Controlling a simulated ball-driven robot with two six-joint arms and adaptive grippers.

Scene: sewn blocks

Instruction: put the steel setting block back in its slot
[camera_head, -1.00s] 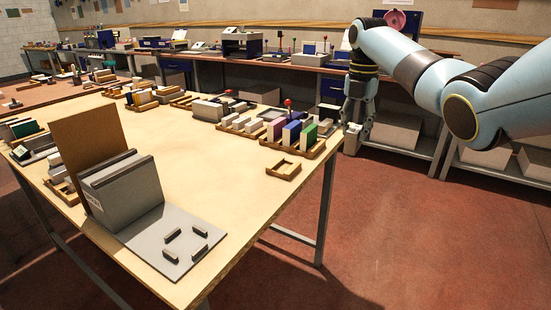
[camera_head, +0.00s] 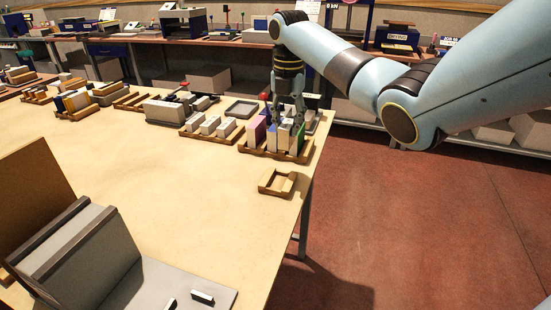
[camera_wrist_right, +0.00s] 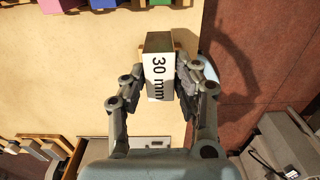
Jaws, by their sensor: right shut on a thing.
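The steel setting block (camera_wrist_right: 158,72) is a pale grey block marked "30 mm" in the right wrist view. My right gripper (camera_wrist_right: 160,85) is shut on it, one finger on each side. In the head view my right gripper (camera_head: 290,112) hangs at the wooden rack of coloured blocks (camera_head: 270,152), at the right side of the table. The held block cannot be told apart from the rack's blocks there. A small wooden holder (camera_head: 272,189) with an empty recess lies on the table in front of that rack. My left gripper is not in view.
A rack of white blocks (camera_head: 207,135) stands left of the coloured one. A grey fixture (camera_head: 85,250) with a brown board (camera_head: 35,205) fills the table's near left. The table's middle is clear. Its right edge, with red floor beyond, is near the holder.

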